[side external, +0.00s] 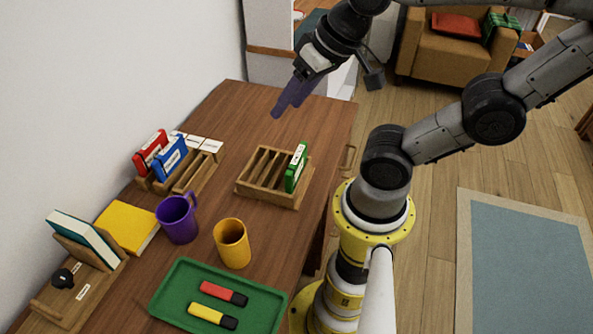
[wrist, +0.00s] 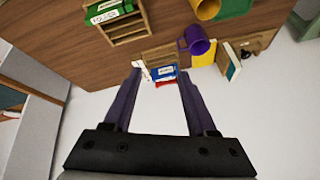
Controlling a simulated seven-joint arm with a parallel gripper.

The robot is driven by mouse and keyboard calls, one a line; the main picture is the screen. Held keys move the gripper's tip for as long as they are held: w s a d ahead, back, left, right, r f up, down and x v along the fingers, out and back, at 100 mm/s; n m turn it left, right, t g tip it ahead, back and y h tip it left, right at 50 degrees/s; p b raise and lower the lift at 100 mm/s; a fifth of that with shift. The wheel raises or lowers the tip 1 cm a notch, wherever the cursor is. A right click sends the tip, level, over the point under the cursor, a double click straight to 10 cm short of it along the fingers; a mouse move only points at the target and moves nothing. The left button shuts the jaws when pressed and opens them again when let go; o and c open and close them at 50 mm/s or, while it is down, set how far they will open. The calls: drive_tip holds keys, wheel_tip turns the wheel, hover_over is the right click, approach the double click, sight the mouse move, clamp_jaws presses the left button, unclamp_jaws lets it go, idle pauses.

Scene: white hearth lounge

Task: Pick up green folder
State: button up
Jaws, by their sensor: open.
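The green folder (side external: 296,167) stands upright in the right-hand slot of a wooden slotted rack (side external: 265,186) near the table's right edge. In the wrist view the green folder (wrist: 108,11) shows at the top left, in the rack (wrist: 126,30). My gripper (side external: 287,101) is above the far end of the table, behind the rack in the side view and apart from the folder. Its purple fingers (wrist: 160,80) are spread with nothing between them.
A second rack (side external: 187,178) by the wall holds a red folder (side external: 150,149) and a blue folder (side external: 169,158). A purple mug (side external: 177,220), a yellow mug (side external: 232,243) and a green tray (side external: 222,288) with two markers stand nearer. The table's far end is clear.

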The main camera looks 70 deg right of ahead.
drive_tip(key=w+d+f+m+g, duration=0.2)
drive_tip(key=w+d+f+m, duration=0.15)
drive_tip(key=m, duration=0.35)
drive_tip(key=m+g, duration=0.4)
drive_tip(key=m, duration=0.3)
hover_over(296, 157)
wheel_tip(296, 157, down, 10)
drive_tip(key=f, duration=0.8)
drive_tip(key=shift+d+f, duration=0.25)
drive_tip(key=shift+d, duration=0.1)
drive_tip(key=f, duration=0.4)
drive_tip(key=shift+a, duration=0.35)
drive_tip(key=shift+f, duration=0.6)
clamp_jaws()
